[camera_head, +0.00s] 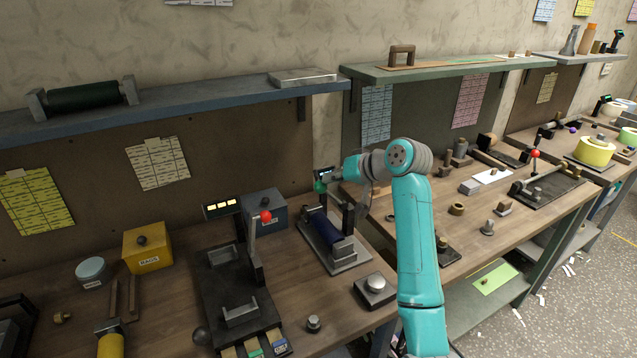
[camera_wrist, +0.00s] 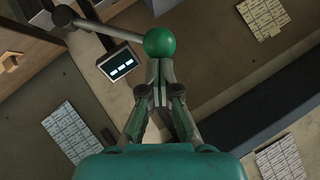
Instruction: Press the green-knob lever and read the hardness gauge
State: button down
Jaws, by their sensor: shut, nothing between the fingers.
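The green knob (camera_wrist: 159,43) sits at the end of a grey lever rod (camera_wrist: 110,31) in the wrist view. The rod runs left to a dark pivot (camera_wrist: 62,16). My gripper (camera_wrist: 158,68) is shut and empty, its fingertips right at the lower edge of the knob; I cannot tell if they touch. The hardness gauge (camera_wrist: 122,63) shows a lit display with pale marks too small to read. In the head view the green knob (camera_head: 320,187) and gauge (camera_head: 324,174) are small and partly behind my gripper, above a dark blue roll (camera_head: 328,232) on its stand.
A second device with a red-knob lever (camera_head: 265,217) and its own display (camera_head: 222,208) stands to the left. A grey box (camera_head: 264,211) is behind it. A grey block with a round button (camera_head: 375,288) lies in front of the roll stand. A shelf (camera_head: 180,104) runs above.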

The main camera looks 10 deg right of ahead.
jog(key=s+a+f, duration=0.1)
jog(key=a+f, duration=0.2)
jog(key=f, duration=0.3)
jog(key=shift+a, duration=0.2)
dwell(1.2)
jog(key=shift+f, duration=0.1)
jog(key=w+d+r, duration=0.1)
jog(key=d+r, duration=0.2)
jog(key=r, duration=0.3)
jog(key=shift+d+r, duration=0.2)
jog(key=shift+d, duration=0.05)
dwell(0.5)
notch_tip(320, 180, up, 6)
jog(key=d, duration=0.2)
jog(key=shift+w+d+r, duration=0.2)
jog(key=shift+w+d, duration=0.05)
jog(key=shift+w, duration=0.2)
dwell(0.4)
